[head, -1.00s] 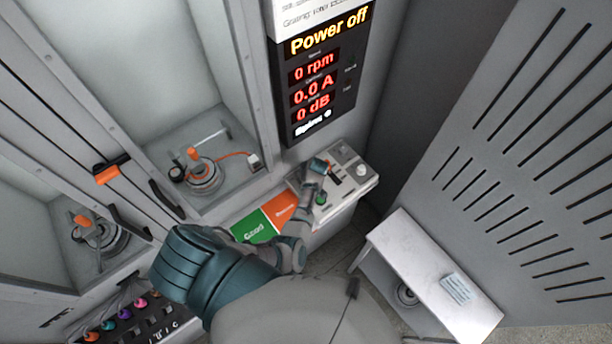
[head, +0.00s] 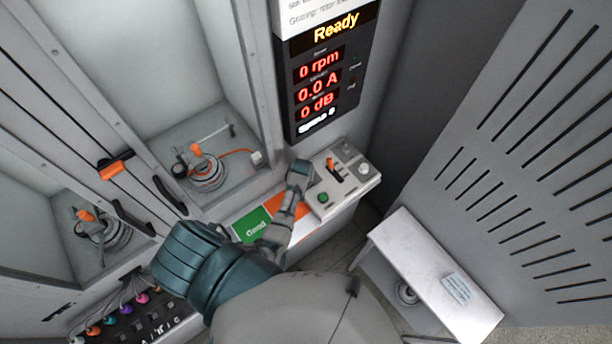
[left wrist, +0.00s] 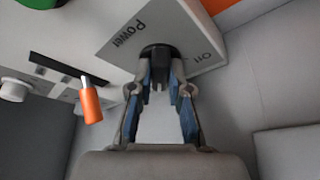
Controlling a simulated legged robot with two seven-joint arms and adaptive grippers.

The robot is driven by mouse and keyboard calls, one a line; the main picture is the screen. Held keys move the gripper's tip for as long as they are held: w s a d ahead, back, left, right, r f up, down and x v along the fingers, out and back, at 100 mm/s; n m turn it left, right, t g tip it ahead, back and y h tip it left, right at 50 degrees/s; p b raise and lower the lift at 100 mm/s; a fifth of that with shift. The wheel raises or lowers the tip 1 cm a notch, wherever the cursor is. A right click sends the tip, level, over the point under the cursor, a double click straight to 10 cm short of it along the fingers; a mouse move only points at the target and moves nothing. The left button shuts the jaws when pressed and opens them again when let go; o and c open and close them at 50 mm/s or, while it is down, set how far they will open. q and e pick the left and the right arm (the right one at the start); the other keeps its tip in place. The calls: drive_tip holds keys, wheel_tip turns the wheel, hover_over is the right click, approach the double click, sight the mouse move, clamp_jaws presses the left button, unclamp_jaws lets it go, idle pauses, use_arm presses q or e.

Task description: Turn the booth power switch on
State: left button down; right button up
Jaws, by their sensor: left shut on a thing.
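The control box (head: 358,191) stands below the display, with a green button (head: 323,198), an orange-tipped lever (head: 331,164) and pale knobs. In the left wrist view, the black power switch (left wrist: 159,52) sits on the box's side face, by the words "Power" and "Off". My left gripper (head: 299,172) is at the box's left side; its fingers (left wrist: 159,85) are shut on the black switch, one on each side. The gripper hides the switch in the head view. The display (head: 320,75) reads "Ready", 0 rpm, 0.0 A and 0 dB. My right gripper is not in view.
A green "Good" panel (head: 251,226) and an orange panel (head: 288,205) lie left of the box. A motor (head: 205,172) sits in the booth behind. A white stand (head: 425,262) and a slotted grey panel (head: 540,150) are at the right.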

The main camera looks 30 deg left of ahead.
use_arm(q)
drive_tip(key=shift+w+a+r, duration=0.2)
drive_tip(key=shift+w+r, duration=0.1)
drive_tip(key=shift+w, duration=0.05)
drive_tip(key=c, duration=1.3)
unclamp_jaws()
drive_tip(key=shift+c, duration=0.2)
drive_tip(key=shift+o, duration=1.2)
drive_tip(key=shift+f, duration=0.3)
drive_tip(key=v, duration=1.2)
drive_tip(key=shift+f, duration=0.1)
